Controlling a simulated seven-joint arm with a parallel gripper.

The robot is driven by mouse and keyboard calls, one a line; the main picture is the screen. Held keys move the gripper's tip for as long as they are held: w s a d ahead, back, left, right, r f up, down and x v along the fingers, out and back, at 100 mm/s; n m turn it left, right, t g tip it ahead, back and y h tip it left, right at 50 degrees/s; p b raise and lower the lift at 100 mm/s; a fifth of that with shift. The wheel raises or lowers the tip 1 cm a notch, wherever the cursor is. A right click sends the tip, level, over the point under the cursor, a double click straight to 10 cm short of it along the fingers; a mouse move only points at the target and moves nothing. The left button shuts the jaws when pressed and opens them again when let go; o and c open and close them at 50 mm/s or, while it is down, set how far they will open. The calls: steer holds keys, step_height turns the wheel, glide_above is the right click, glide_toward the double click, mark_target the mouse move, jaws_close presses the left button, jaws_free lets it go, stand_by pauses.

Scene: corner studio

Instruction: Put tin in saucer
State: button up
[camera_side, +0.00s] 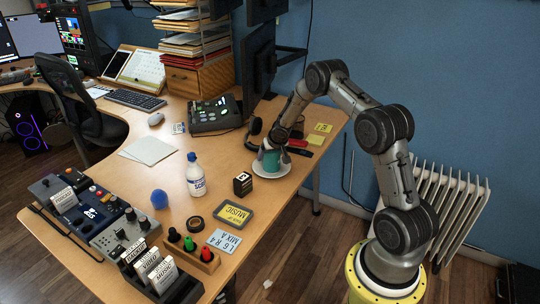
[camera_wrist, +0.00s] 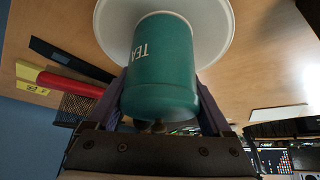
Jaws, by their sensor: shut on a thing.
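The teal tin (camera_side: 270,161), with "TEA" in white letters, is at the far right part of the desk; it also shows in the wrist view (camera_wrist: 161,70). The round pale saucer (camera_side: 285,170) lies under the tin in the side view. It shows behind the tin's far end in the wrist view (camera_wrist: 217,32). My gripper (camera_side: 271,149) is shut on the tin, with one finger on each side of it in the wrist view (camera_wrist: 163,98). The tin looks upright over the saucer; I cannot tell for sure whether its bottom touches it.
Headphones (camera_side: 254,129) and a red item (camera_side: 297,143) lie close behind the saucer. A monitor (camera_side: 259,68) rises behind. Some desk left of the saucer is clear.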

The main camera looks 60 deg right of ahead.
steer(key=shift+f, duration=0.15)
steer(key=o, duration=1.1)
steer(key=shift+o, duration=0.2)
steer(key=shift+r, duration=0.35)
steer(key=s+a+r+n, duration=0.2)
steer(key=s+a+r, duration=0.5)
steer(key=a+r, duration=0.5)
steer(key=s+a+r+n, duration=0.1)
steer(key=s+a+r, duration=0.7)
steer(key=r, duration=0.7)
steer(key=s+a+r+n+y, duration=0.2)
steer(key=s+a+n+y, duration=0.2)
steer(key=s+a, duration=1)
steer(key=s+n, duration=0.1)
steer(key=s, duration=0.3)
steer(key=shift+a+t, duration=0.3)
